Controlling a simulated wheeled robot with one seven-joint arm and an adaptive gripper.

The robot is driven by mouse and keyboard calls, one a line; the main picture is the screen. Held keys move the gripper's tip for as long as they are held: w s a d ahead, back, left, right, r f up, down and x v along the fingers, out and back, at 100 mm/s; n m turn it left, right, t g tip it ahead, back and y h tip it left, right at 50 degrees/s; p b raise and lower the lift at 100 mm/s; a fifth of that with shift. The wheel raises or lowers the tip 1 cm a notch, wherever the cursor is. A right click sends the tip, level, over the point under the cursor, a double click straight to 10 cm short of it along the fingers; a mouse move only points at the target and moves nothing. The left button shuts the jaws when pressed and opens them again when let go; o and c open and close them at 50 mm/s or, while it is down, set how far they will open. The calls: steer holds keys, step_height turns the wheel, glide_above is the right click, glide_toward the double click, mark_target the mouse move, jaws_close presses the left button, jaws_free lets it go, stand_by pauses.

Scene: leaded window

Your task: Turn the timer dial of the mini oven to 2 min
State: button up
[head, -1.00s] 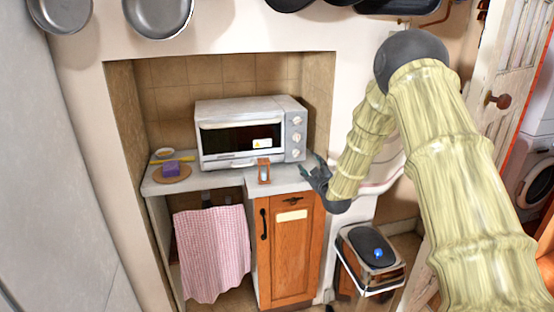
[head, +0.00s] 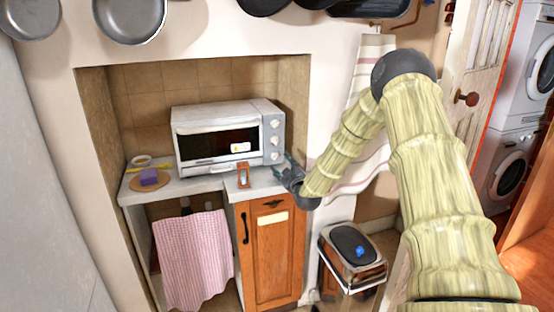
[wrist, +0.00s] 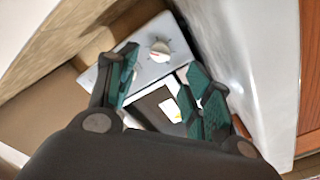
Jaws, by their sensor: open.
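The white mini oven (head: 215,116) stands on the counter in the alcove, with a dark glass door. Its grey right-hand panel carries a column of three round dials: upper (head: 275,125), middle (head: 275,141) and lower (head: 276,157). I cannot read which is the timer. My gripper (head: 286,170) is open and empty just right of and below the lower dial, apart from it. In the wrist view, my gripper (wrist: 160,82) has its teal fingers spread, with one pale dial (wrist: 160,50) beyond and between the tips. Its setting is too small to read.
A wooden-framed sand timer (head: 243,174) stands on the counter (head: 200,187) in front of the oven, left of my gripper. A purple block (head: 149,176) lies on a round board at the left. A lidded bin (head: 352,255) stands below right.

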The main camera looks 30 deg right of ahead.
mark_target(276, 157)
steer(key=shift+p+x, duration=0.5)
steer(key=shift+x, duration=2.95)
